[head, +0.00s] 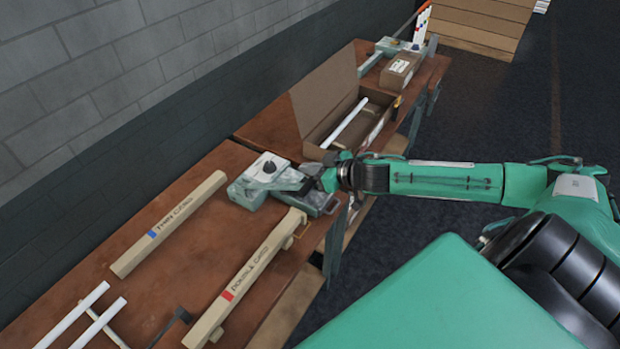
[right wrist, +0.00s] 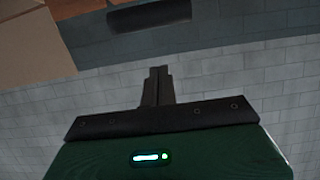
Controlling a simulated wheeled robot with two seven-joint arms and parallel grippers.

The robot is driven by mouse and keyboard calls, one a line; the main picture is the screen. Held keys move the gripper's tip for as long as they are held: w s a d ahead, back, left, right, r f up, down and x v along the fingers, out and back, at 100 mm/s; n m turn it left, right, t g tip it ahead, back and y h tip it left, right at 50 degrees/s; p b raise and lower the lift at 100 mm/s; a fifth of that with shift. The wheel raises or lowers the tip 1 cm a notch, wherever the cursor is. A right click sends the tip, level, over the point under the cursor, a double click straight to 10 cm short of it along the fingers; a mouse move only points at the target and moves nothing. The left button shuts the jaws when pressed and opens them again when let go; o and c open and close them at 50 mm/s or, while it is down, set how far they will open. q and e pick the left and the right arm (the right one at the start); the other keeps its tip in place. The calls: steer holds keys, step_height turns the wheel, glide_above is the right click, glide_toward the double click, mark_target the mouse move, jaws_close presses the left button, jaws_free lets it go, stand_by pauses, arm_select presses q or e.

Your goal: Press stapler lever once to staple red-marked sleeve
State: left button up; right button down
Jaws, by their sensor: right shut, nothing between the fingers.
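The stapler (head: 262,172) is a grey-green machine with a pale top plate and a dark knob, on the brown bench in the head view. My right gripper (head: 307,178) is shut and empty at the stapler's right side, partly covering it. I cannot tell whether it touches the lever. The red-marked sleeve (head: 255,266), a long beige tube lettered in dark print, lies with its far end close to the stapler. My left gripper is out of view.
A blue-marked beige sleeve (head: 168,226) lies left of the red-marked one. White tubes (head: 75,318) lie at the near left. An open cardboard box (head: 322,100) stands beyond the stapler, with a smaller box (head: 398,70) farther back. A brick wall (head: 120,75) runs along the left.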

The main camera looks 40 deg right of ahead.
mark_target(310, 183)
steer(key=shift+x, duration=0.8)
steer(key=shift+w+a+f+b, duration=0.1)
steer(key=shift+w+f+b, duration=0.1)
steer(key=shift+f, duration=0.15)
steer(key=shift+w+a+f+b, duration=0.1)
steer(key=shift+w+a+f, duration=0.1)
steer(key=shift+f, duration=0.2)
steer(key=shift+s+d+f+b, duration=0.3)
steer(key=shift+s+f+b, duration=0.35)
steer(key=shift+b, duration=0.3)
steer(key=shift+s+d+f+b, duration=0.2)
steer(key=shift+s+f+b, duration=0.25)
steer(key=shift+b, duration=0.35)
steer(key=shift+r, duration=0.1)
